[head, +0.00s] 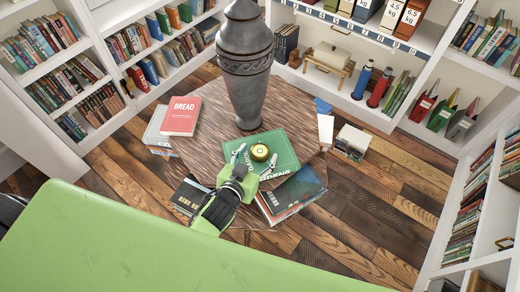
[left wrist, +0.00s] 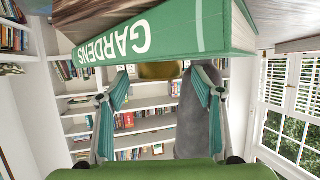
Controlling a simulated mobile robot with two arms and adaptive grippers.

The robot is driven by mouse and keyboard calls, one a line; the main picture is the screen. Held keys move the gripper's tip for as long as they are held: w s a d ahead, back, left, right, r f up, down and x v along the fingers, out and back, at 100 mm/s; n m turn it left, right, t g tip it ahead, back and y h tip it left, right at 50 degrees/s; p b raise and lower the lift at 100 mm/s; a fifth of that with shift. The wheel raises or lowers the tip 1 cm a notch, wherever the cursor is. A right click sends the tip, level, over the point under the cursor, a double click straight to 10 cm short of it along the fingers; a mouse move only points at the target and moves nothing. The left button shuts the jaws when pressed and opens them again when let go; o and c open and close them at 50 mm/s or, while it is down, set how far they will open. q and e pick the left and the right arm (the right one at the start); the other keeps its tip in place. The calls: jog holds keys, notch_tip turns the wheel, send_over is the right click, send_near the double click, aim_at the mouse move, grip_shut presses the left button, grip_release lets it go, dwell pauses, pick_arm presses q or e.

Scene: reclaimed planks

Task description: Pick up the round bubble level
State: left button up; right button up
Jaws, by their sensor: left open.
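The round bubble level (head: 260,152) is a small yellow-green disc in a dark ring. It lies on the green book (head: 284,147) on the round wooden table. My left gripper (head: 254,162) is open, its two fingers spread on the near side of the level and pointing toward it. In the left wrist view, which is upside down, a brass-coloured part of the level (left wrist: 160,70) shows between the open fingers (left wrist: 160,96), beside the green book marked GARDENS (left wrist: 130,38). The gap between fingers and level is hard to judge. My right gripper is not in view.
A tall grey urn (head: 245,70) stands just behind the green book, and also shows in the left wrist view (left wrist: 190,125). A red book (head: 180,117) lies at the table's left. More books (head: 296,190) lie at the near right edge. Shelves surround the table (head: 288,100).

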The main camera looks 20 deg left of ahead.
pick_arm(q)
jog(key=shift+w+d+f, duration=0.1)
jog(key=shift+w+f, duration=0.2)
jog(key=shift+w, duration=0.3)
jog(key=c, duration=1.2)
jog(key=shift+c, duration=0.2)
jog(key=shift+r, duration=0.1)
